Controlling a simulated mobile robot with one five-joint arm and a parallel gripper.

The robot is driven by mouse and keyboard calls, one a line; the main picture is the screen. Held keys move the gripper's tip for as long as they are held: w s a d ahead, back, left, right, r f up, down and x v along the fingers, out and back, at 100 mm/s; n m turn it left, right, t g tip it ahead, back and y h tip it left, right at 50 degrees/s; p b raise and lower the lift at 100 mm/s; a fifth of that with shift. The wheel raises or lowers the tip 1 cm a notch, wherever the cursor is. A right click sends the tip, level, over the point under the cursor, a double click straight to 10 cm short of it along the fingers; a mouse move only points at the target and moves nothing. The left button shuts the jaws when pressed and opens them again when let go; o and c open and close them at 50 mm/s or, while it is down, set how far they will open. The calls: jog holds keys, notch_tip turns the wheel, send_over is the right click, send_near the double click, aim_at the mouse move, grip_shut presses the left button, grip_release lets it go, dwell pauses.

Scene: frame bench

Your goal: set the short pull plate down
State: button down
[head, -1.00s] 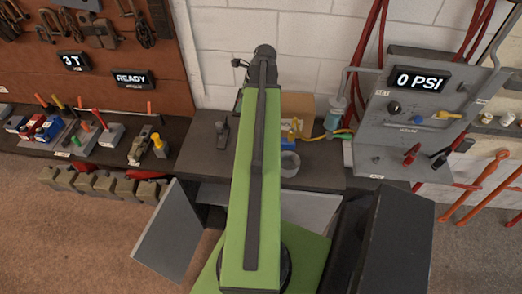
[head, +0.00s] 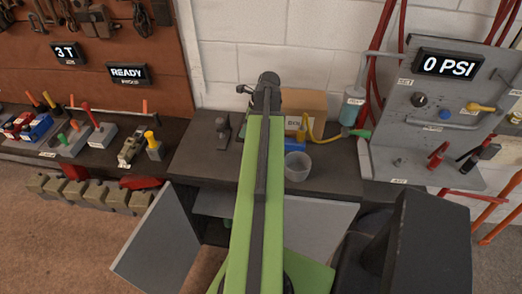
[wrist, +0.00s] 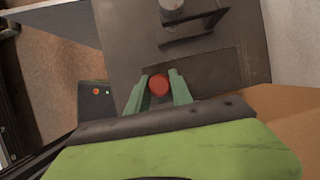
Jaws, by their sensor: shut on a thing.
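In the wrist view my gripper (wrist: 160,86) has its two green fingers closed on either side of a round red knob (wrist: 159,84). A darker flat rectangle (wrist: 208,68) lies just beyond the fingers over the grey bench top. I take the knob and rectangle to be the short pull plate, but cannot tell whether they are joined or whether the plate touches the bench. In the head view my arm hides the fingers and what they hold.
The dark bench (head: 190,150) carries a grey upright fixture (head: 222,130), a cardboard box (head: 305,108) and a clear cup (head: 298,166). A gauge panel (head: 440,115) stands right. Tools and small blocks line the left bench. An open cabinet door (head: 160,245) hangs below.

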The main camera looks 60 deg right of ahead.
notch_tip(320, 180, down, 10)
jog(key=b, duration=0.9)
jog(key=shift+r, duration=0.25)
jog(key=c, duration=1.1)
grip_release()
jog(key=shift+f, duration=0.1)
jog(key=shift+c, duration=0.2)
jog(key=p+v, duration=1.1)
jog(key=v, duration=0.1)
